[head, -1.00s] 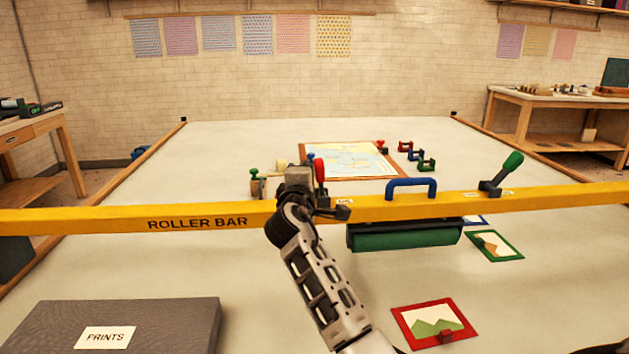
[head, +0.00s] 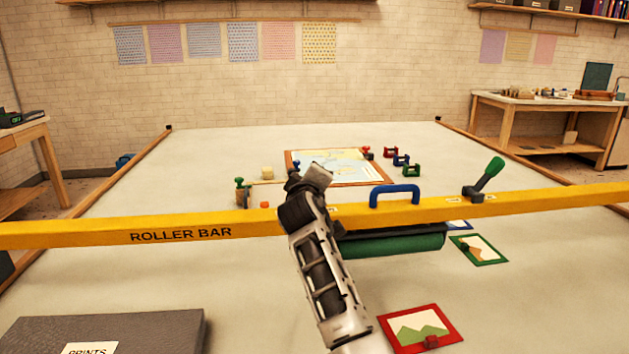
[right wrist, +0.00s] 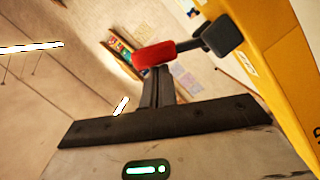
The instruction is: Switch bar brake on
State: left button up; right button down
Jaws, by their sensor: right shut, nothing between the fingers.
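The yellow roller bar (head: 470,209) spans the head view from left to right. My right gripper (head: 310,178) is at the bar's middle, shut and empty. In the right wrist view its dark fingers (right wrist: 157,85) point at a lever with a red handle (right wrist: 153,54) and a dark pivot block (right wrist: 223,36) beside the yellow bar (right wrist: 275,70). The handle lies across the fingertips; I cannot tell whether they touch. My gripper and arm hide this lever in the head view. A green-handled lever (head: 488,174) stands tilted on the bar's right part. My left gripper is not in view.
A blue handle (head: 394,194) rises from the bar, with a green roller (head: 395,243) below it. Framed prints, including a red one (head: 420,328), lie on the large table. A grey prints box (head: 110,330) is at front left. Small clamps (head: 401,161) stand behind the bar.

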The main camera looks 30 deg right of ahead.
dwell(0.5)
jog(key=shift+w+a+r, duration=0.1)
jog(key=shift+a+r, duration=0.15)
jog(key=shift+a, duration=0.1)
jog(key=s+a+r, duration=0.2)
jog(key=s+a, duration=0.5)
jog(key=shift+s+a+r, duration=0.25)
jog(key=shift+s+r, duration=0.05)
jog(key=shift+s, duration=0.1)
